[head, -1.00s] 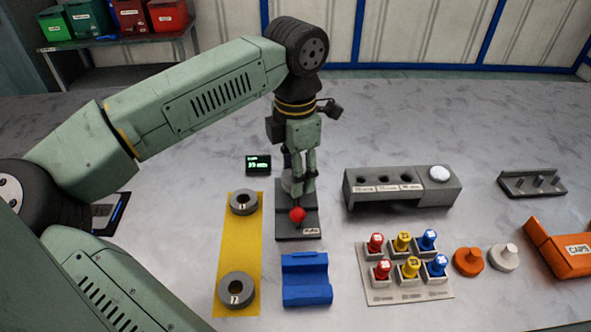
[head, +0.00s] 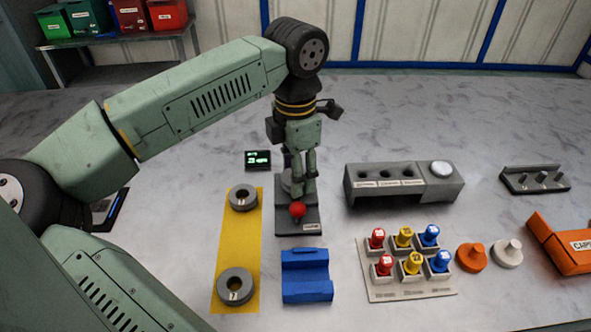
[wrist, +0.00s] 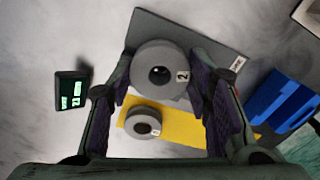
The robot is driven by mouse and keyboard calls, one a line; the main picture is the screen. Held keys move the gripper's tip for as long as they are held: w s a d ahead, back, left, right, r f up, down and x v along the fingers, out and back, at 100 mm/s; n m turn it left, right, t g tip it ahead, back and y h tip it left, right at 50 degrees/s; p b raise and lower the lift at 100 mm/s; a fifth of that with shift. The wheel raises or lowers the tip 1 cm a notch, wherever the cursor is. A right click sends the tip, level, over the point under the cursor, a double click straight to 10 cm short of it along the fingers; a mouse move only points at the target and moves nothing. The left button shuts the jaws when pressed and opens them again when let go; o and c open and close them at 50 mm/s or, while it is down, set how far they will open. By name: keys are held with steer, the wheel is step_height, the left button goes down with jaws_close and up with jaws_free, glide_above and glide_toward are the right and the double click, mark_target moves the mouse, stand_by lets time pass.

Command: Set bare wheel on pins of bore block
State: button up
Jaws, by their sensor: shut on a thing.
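My gripper (head: 298,188) is low over a dark grey base plate (head: 283,226) with a red ball knob (head: 298,210). It is shut on a grey wheel (wrist: 150,54) with a centre hole and a label like "2", between the purple pads in the wrist view. In the head view the fingers mostly hide this wheel; whether it touches the plate I cannot tell. A dark grey piece with upright pins (head: 535,180) stands at far right. A grey block with several round bores (head: 400,187) stands right of my gripper. Which one is the bore block is unclear.
Two grey wheels (head: 234,286) lie on a yellow strip (head: 238,240). A small display (head: 257,160) stands left of the plate, a blue cradle (head: 306,277) in front.

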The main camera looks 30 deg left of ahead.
steer(key=shift+f+b, duration=0.3)
steer(key=shift+f, duration=0.1)
stand_by(0.3)
steer(key=o, duration=1.6)
steer(key=shift+c, duration=0.2)
steer(key=shift+r+p, duration=2.05)
steer(key=shift+r, duration=1.5)
steer(key=shift+f, duration=0.1)
